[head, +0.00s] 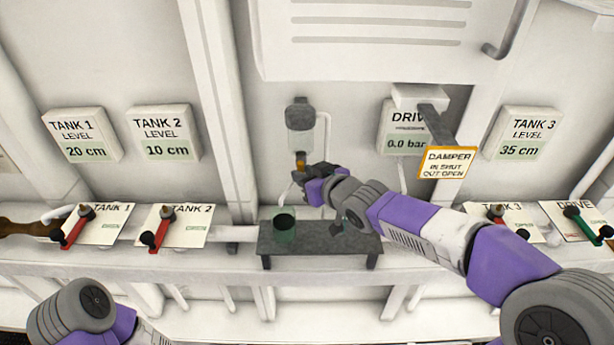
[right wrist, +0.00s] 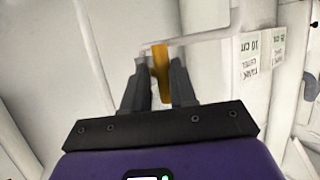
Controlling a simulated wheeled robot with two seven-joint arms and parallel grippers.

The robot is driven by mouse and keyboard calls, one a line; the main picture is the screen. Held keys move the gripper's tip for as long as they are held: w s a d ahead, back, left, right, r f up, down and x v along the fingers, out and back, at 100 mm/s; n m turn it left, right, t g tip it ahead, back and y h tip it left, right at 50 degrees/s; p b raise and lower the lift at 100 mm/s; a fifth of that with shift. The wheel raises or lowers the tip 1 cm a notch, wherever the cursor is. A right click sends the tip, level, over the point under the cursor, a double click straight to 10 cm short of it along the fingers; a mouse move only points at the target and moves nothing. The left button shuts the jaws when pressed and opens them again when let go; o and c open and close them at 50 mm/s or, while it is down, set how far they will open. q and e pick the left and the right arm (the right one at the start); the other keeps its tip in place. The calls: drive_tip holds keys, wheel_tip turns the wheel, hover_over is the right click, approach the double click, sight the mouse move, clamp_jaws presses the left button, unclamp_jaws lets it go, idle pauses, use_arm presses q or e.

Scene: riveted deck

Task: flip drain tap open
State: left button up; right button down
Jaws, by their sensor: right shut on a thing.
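The small orange tap handle (head: 301,160) hangs below a grey-and-white fitting (head: 300,128) on the wall, at the middle of the head view. I take it for the drain tap. My right gripper (head: 304,176) reaches it from the lower right. In the right wrist view the orange handle (right wrist: 160,66) stands between the two dark fingers of my right gripper (right wrist: 158,82), which is shut on it. The fingers hide part of the handle. My left arm shows at the lower left of the head view, but its gripper is out of frame.
A dark bench (head: 318,249) below the tap carries a green cup (head: 284,229). Red-handled levers on the Tank 1 (head: 75,228), Tank 2 (head: 160,228) and Tank 3 (head: 500,222) plates line the ledge. A damper tag (head: 446,163) hangs close above my right arm.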

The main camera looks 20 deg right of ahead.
drive_tip(key=shift+a, duration=0.2)
drive_tip(key=c, duration=1)
unclamp_jaws()
drive_tip(key=shift+d, duration=0.1)
drive_tip(key=p+v, duration=0.5)
drive_tip(key=v, duration=0.2)
drive_tip(key=shift+s, duration=0.25)
drive_tip(key=shift+r, duration=0.1)
